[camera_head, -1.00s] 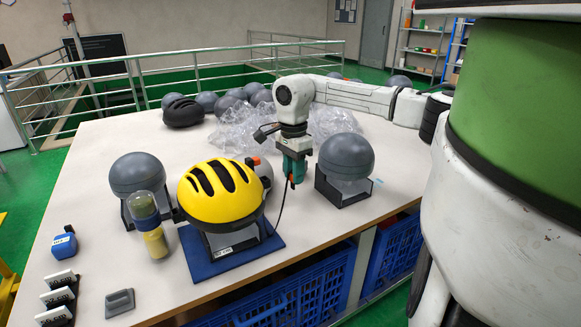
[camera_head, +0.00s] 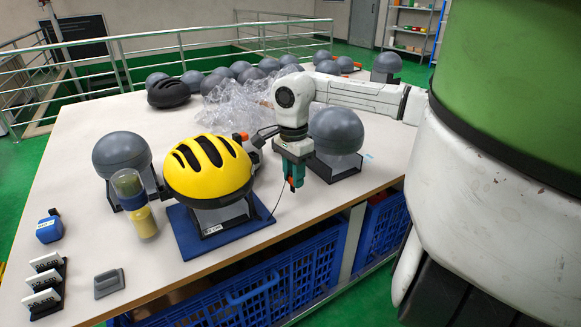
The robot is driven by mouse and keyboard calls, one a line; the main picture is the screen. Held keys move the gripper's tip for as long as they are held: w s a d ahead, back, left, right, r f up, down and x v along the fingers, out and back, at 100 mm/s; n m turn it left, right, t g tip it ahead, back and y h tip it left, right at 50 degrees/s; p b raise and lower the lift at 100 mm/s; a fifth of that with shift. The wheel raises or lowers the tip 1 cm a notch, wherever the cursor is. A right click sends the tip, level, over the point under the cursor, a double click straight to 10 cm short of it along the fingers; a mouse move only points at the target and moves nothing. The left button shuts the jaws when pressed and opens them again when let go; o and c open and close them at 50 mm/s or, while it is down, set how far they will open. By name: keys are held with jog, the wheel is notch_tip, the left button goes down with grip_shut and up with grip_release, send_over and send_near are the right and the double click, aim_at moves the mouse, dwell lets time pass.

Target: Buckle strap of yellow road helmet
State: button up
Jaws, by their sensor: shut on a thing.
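The yellow road helmet (camera_head: 208,167), with black vents, sits upright on a dark stand (camera_head: 222,215) on a blue mat (camera_head: 205,243). My gripper (camera_head: 293,184) points down just right of the helmet, above the table and apart from the shell. It is shut on the helmet's strap, which shows as a thin dark line (camera_head: 274,202) running from the jaws down and left toward the stand. The buckle parts cannot be made out, and the helmet's underside and far side are hidden.
Grey headforms stand left (camera_head: 121,155) and right (camera_head: 336,131) of the helmet. A black helmet (camera_head: 168,93) and clear wrap (camera_head: 230,108) lie behind. Blue crates (camera_head: 265,293) sit below the table's front edge.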

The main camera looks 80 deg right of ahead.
jog(key=shift+w+a, duration=0.15)
jog(key=shift+a, duration=0.25)
jog(key=shift+w+a+f+p, duration=1.05)
jog(key=shift+w+a+p, duration=3.9)
jog(key=shift+a, duration=3.35)
jog(key=shift+w+a+r+p, duration=0.55)
jog(key=shift+w+a+p, duration=0.65)
jog(key=shift+w, duration=1.95)
jog(key=shift+w+a+r+p, duration=0.55)
jog(key=shift+w+a+p, duration=0.65)
jog(key=shift+w, duration=1.95)
jog(key=shift+w+d+r+b, duration=0.25)
jog(key=shift+w+d+r, duration=1)
jog(key=shift+d, duration=0.75)
jog(key=shift+w+d+r+b, duration=0.3)
jog(key=shift+w+d+r, duration=0.7)
jog(key=shift+d+r, duration=0.75)
jog(key=shift+w+d+r+b, duration=0.25)
jog(key=shift+w+d+r, duration=0.85)
jog(key=shift+d, duration=1.1)
jog(key=shift+f, duration=0.35)
